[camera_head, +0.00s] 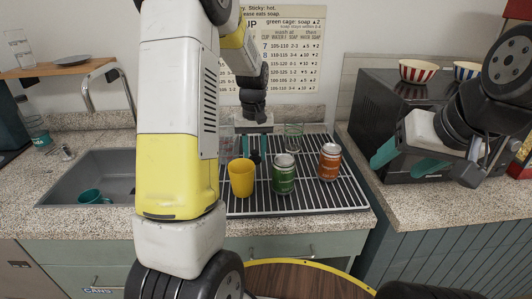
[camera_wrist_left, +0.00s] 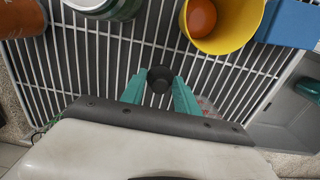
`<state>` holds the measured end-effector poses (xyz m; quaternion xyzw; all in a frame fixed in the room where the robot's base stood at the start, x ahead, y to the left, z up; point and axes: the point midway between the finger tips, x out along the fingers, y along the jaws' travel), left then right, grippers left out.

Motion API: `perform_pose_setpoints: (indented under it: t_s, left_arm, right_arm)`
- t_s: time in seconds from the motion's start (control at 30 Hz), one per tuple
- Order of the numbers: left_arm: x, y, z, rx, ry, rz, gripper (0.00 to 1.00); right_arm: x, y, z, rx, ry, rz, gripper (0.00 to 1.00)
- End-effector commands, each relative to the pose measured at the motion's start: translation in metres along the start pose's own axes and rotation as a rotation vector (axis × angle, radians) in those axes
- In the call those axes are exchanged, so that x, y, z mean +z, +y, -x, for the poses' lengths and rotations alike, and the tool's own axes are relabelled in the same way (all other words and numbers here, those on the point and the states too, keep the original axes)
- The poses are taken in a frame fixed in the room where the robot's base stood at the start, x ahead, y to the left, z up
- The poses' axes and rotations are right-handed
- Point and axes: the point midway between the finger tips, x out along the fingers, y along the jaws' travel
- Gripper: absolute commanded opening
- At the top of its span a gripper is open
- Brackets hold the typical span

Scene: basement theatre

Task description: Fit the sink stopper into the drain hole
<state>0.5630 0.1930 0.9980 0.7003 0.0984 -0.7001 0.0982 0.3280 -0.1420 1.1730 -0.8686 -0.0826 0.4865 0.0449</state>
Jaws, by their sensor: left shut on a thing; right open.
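The dark round sink stopper (camera_wrist_left: 160,77) is between the teal fingertips of my left gripper (camera_wrist_left: 160,85), which is shut on it. In the head view this gripper (camera_head: 254,150) points down over the wire rack, with the dark stopper (camera_head: 255,157) low between its fingers. The grey sink (camera_head: 115,160) is at the left, partly hidden by my left arm. I cannot see its drain hole. My right gripper (camera_head: 425,162) is open and empty, in front of the dark oven at the right.
On the rack (camera_head: 310,200) stand a yellow cup (camera_head: 241,180) with an orange ball (camera_wrist_left: 201,17) inside, a green can (camera_head: 284,175), an orange can (camera_head: 329,162) and a clear glass (camera_head: 293,136). A teal cup (camera_head: 93,197) is in the sink. A faucet (camera_head: 95,95) rises behind it.

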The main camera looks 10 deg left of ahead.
Motion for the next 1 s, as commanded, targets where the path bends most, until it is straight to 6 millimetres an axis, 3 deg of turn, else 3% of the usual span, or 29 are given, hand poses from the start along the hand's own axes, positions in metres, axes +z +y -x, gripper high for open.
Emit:
perform_pose_setpoints:
  t_s: [0.3,0.67,0.7,0.77,1.0]
  left_arm:
    - [0.000,-0.001,-0.036,0.000,-0.001,0.001,0.00]
    - [0.001,0.000,-0.040,0.000,-0.002,0.001,0.00]
    - [0.000,0.000,-0.040,0.000,-0.001,0.001,0.45]
    - [0.000,0.000,-0.040,0.000,-0.001,0.001,0.57]
    - [0.000,0.000,-0.039,0.000,0.000,0.001,0.59]
  right_arm:
    - [0.000,0.000,0.000,0.000,0.000,0.000,0.64]
    - [0.000,0.000,0.000,0.000,0.000,0.000,0.64]
    - [0.000,0.000,0.000,0.000,0.000,0.000,0.64]
    - [0.000,0.000,0.000,0.000,0.000,0.000,0.64]
    - [0.000,0.000,0.000,0.000,0.000,0.000,0.64]
